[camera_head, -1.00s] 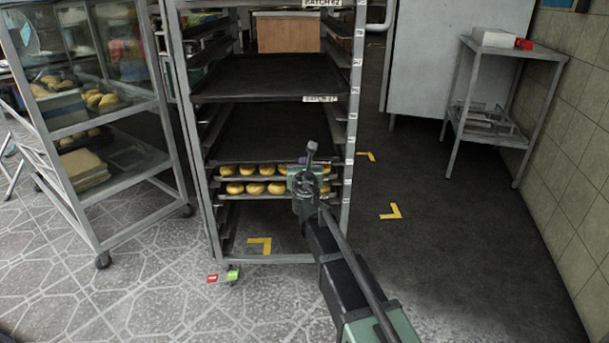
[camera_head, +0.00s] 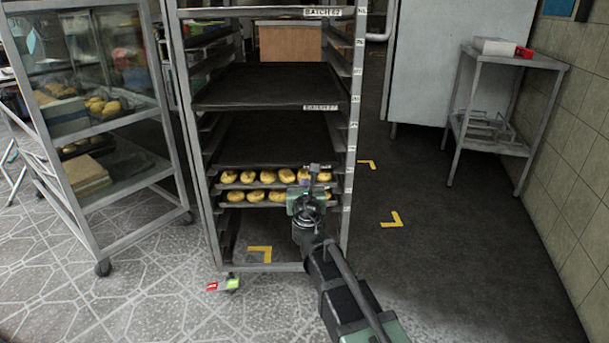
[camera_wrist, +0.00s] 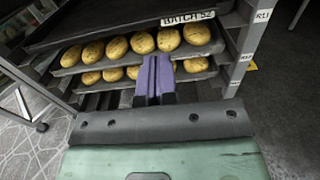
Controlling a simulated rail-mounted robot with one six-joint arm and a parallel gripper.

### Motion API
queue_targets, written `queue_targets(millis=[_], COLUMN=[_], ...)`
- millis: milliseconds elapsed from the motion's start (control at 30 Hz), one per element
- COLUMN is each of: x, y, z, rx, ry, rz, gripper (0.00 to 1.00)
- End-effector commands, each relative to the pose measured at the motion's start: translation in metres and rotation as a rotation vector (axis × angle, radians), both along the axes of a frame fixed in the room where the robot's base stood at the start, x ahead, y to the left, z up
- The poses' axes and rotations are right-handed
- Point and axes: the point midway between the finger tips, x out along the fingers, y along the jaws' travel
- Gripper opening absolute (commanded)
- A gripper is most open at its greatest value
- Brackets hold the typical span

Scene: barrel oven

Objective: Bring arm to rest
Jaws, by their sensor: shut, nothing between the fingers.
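My gripper (camera_head: 312,171) is at the front of the tall tray rack (camera_head: 351,170), by its right side and level with the trays of buns. In the wrist view my gripper (camera_wrist: 154,80) shows purple fingers closed together with nothing between them. Behind the fingers are two trays of golden buns, an upper row (camera_wrist: 143,42) and a lower row (camera_wrist: 112,75). I cannot tell whether the fingers touch a tray. My arm reaches up from the bottom right of the head view.
Dark empty trays (camera_head: 270,88) sit higher in the rack. A glass-sided cart (camera_head: 100,180) with bread stands at left. A metal side table (camera_head: 510,60) stands at right by the tiled wall. Dark floor with yellow corner marks (camera_head: 391,220) is clear right of the rack.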

Motion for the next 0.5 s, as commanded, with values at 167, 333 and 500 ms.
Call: queue_targets(millis=[167, 333, 500], x=[-0.040, -0.044, -0.047], y=[0.000, 0.001, -0.024], z=[0.000, 0.000, -0.007], rx=[0.000, 0.010, 0.366], ry=[0.000, 0.000, 0.007], rz=[0.000, 0.000, -0.150], gripper=[0.00, 0.00, 0.00])
